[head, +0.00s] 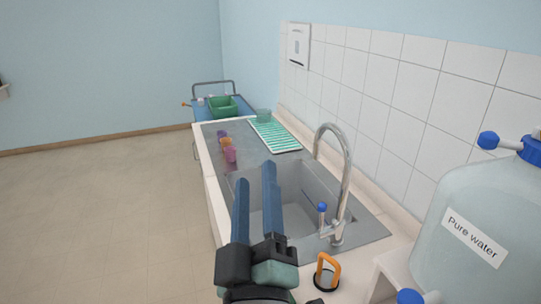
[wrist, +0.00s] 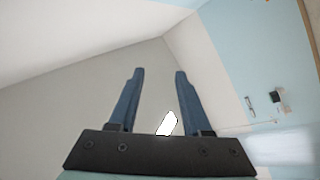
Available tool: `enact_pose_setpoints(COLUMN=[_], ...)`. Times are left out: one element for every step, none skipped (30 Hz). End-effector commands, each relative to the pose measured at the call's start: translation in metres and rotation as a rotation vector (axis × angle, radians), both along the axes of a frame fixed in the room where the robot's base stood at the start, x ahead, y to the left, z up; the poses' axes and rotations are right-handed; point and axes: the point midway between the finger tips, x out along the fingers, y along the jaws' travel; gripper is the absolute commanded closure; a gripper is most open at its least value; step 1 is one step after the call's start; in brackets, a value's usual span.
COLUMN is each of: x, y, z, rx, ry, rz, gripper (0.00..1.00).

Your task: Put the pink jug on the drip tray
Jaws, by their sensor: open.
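The pink jug (head: 231,156) stands on the steel drainboard left of the sink, nearest to me in a short row of small jugs. The drip tray (head: 289,148) appears to be the green-and-white striped tray at the back right of the drainboard, by the tiled wall. My gripper (head: 256,174) is open and empty, pointing up and forward in front of the sink, apart from the jug. The wrist view shows its two blue fingers (wrist: 158,74) spread against ceiling and walls; neither jug nor tray shows there.
An orange jug (head: 226,144) and a purple jug (head: 221,134) stand just behind the pink one. The tall faucet (head: 346,170) rises right of the sink basin (head: 300,200). A large water bottle (head: 480,220) stands at right. Floor at left is clear.

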Motion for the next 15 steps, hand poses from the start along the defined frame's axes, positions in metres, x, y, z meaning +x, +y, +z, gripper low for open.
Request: enact_pose_setpoints(x=[-0.004,-0.008,-0.014,-0.02,-0.026,-0.035,-0.042,-0.049,-0.057,-0.064,-0.069,-0.075,-0.079,-0.081,-0.084], y=[-0.005,-0.007,-0.009,-0.012,-0.013,-0.015,-0.016,-0.017,-0.018,-0.019,-0.019,-0.019,-0.019,-0.019,-0.019], z=[0.044,0.066,0.093,0.113,0.131,0.154,0.169,0.183,0.199,0.209,0.217,0.226,0.231,0.235,0.239], rx=[0.116,0.183,0.266,0.324,0.377,0.44,0.482,0.52,0.562,0.588,0.611,0.636,0.651,0.662,0.674], ry=[-0.076,-0.113,-0.161,-0.195,-0.228,-0.268,-0.297,-0.321,-0.351,-0.368,-0.385,-0.401,-0.41,-0.416,-0.423], rz=[0.027,0.051,0.086,0.113,0.143,0.183,0.211,0.241,0.276,0.3,0.322,0.347,0.362,0.376,0.387], gripper=[0.51,0.51,0.51,0.51,0.51,0.51,0.51,0.51,0.51,0.51,0.51,0.51,0.51,0.51,0.51])
